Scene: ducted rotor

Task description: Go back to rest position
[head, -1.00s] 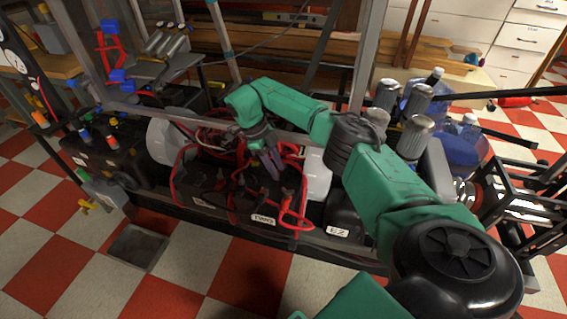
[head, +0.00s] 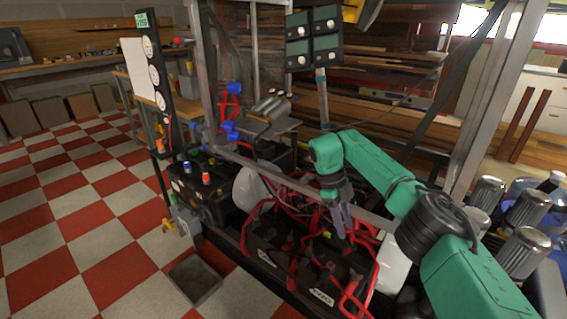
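My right gripper (head: 343,222) hangs at the end of the green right arm, which comes in from the lower right. Its fingers point down over the black boxes with red tubing (head: 318,262) inside the metal frame. The fingers look close together, but the gap between them is too small to judge. I see nothing clearly held in it. My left arm and gripper are not in view.
A metal frame with uprights (head: 487,105) surrounds the machine and stands close to my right arm. Silver cylinders (head: 522,252) stand at the right. A gauge panel (head: 154,72) stands at the left. The checkered floor (head: 75,220) on the left is clear.

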